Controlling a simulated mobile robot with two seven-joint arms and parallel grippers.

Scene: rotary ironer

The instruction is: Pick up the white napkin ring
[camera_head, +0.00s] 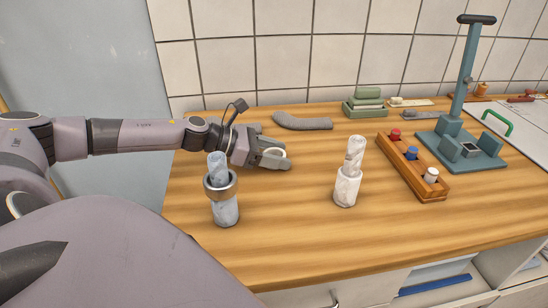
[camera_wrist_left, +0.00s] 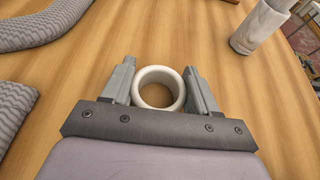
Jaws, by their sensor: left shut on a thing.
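The white napkin ring (camera_wrist_left: 159,88) sits between the two grey fingers of my left gripper (camera_wrist_left: 160,82), which is shut on it, one finger on each side. In the head view the ring (camera_head: 275,152) shows partly between the fingers of my left gripper (camera_head: 276,158), close to the wooden tabletop. Whether the ring touches the table is hard to tell. My right gripper is not in view.
A rolled napkin with a metal ring (camera_head: 220,186) stands front left. Another roll in a white holder (camera_head: 346,188) stands right of the gripper. A grey curved piece (camera_head: 302,121), a wooden rack (camera_head: 413,168) and a teal press (camera_head: 462,147) stand farther off. The front middle is clear.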

